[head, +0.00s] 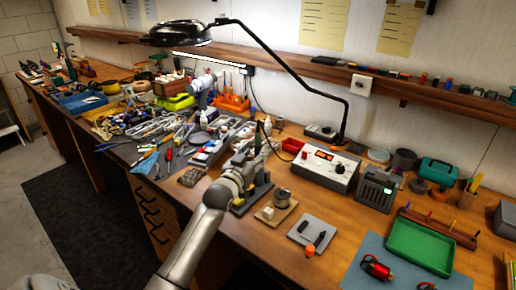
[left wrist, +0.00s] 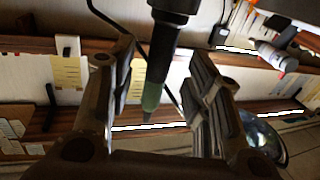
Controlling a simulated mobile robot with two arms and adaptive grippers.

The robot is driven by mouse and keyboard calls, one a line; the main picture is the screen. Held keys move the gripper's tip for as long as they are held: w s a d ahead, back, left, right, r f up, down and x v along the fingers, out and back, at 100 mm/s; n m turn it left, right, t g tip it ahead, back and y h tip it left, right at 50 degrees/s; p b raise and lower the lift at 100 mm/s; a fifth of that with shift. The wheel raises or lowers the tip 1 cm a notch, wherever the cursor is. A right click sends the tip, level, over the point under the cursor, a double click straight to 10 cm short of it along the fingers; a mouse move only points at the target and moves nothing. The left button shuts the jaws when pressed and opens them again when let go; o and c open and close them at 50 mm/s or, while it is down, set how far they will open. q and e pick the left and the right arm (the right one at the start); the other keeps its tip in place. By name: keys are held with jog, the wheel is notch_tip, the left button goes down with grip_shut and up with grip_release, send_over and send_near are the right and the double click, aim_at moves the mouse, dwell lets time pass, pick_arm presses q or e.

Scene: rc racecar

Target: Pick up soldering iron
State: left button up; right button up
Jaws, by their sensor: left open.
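My left gripper (head: 246,162) is open over the grey stand (head: 239,208) near the middle of the bench. In the left wrist view, the dark soldering iron (left wrist: 166,38) with a green section runs between the two parted fingers of the gripper (left wrist: 157,85). A gap shows on each side of it, though contact is hard to judge. In the head view, a thin dark and green upright part (head: 258,138), apparently the iron, shows just behind the fingers. My gripper and wrist hide much of the stand. My right gripper is not in view.
A soldering station (head: 320,167) stands right of my gripper. A lamp arm (head: 300,80) arches above. A tin on a wooden block (head: 282,197) and a pale pad (head: 312,234) lie in front. Trays and tools crowd the left. A green tray (head: 419,249) is at right.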

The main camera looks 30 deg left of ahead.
aim_at(257, 151)
pick_arm(q)
jog(key=shift+w+a, duration=0.15)
jog(key=shift+w, duration=1)
jog(key=shift+w+f, duration=0.1)
jog(key=shift+w, duration=0.4)
jog(key=shift+a, duration=0.1)
grip_shut()
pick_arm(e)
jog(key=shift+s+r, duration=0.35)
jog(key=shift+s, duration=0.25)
